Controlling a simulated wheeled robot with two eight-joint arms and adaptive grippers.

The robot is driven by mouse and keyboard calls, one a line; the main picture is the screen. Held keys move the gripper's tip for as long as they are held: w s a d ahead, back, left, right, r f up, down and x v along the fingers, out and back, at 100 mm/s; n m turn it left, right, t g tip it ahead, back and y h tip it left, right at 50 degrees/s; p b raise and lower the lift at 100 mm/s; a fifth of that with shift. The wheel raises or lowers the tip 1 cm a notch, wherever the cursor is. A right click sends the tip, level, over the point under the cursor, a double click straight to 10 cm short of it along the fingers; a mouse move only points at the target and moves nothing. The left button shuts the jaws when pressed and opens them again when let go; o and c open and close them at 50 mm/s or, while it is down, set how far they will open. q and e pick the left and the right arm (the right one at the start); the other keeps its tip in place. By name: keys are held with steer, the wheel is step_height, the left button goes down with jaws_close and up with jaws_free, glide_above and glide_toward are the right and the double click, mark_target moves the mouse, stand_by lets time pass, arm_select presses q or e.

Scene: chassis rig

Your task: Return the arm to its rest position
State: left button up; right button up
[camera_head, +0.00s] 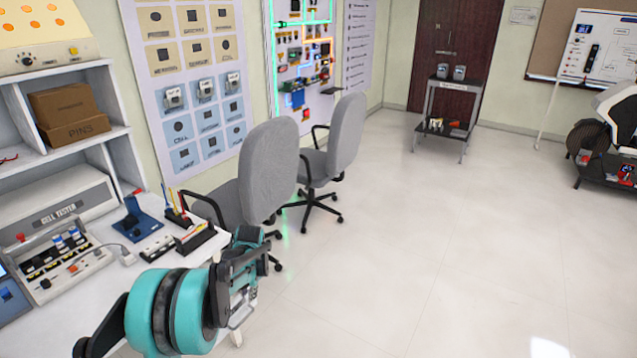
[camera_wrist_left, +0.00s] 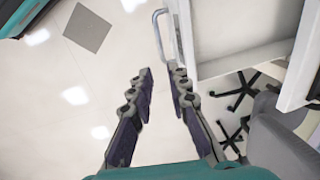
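My left arm with teal bands reaches in from the bottom left in the head view. Its gripper (camera_head: 241,272) hangs beside the front edge of the white workbench (camera_head: 75,290). In the left wrist view the two dark fingers of the gripper (camera_wrist_left: 160,72) stand apart with a gap between them. Nothing is held between them, and pale floor shows in the gap. My right arm and gripper are not in view.
Two grey office chairs (camera_head: 266,165) (camera_head: 345,135) stand past the bench. On the bench are a blue stand (camera_head: 140,222), small trays and a cell tester (camera_head: 60,212). A dark trolley (camera_head: 450,110) stands farther back.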

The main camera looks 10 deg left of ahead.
arm_select(q)
steer(key=s+d+r+n+t, duration=0.25)
steer(key=s+d+r, duration=0.55)
steer(key=s+r, duration=0.45)
steer(key=s+d+r+n+t+h, duration=0.1)
steer(key=s+d+t, duration=0.3)
steer(key=s, duration=1)
steer(key=d+n+h, duration=0.1)
steer(key=d, duration=0.2)
steer(key=shift+s+r, duration=0.2)
steer(key=shift+r, duration=0.2)
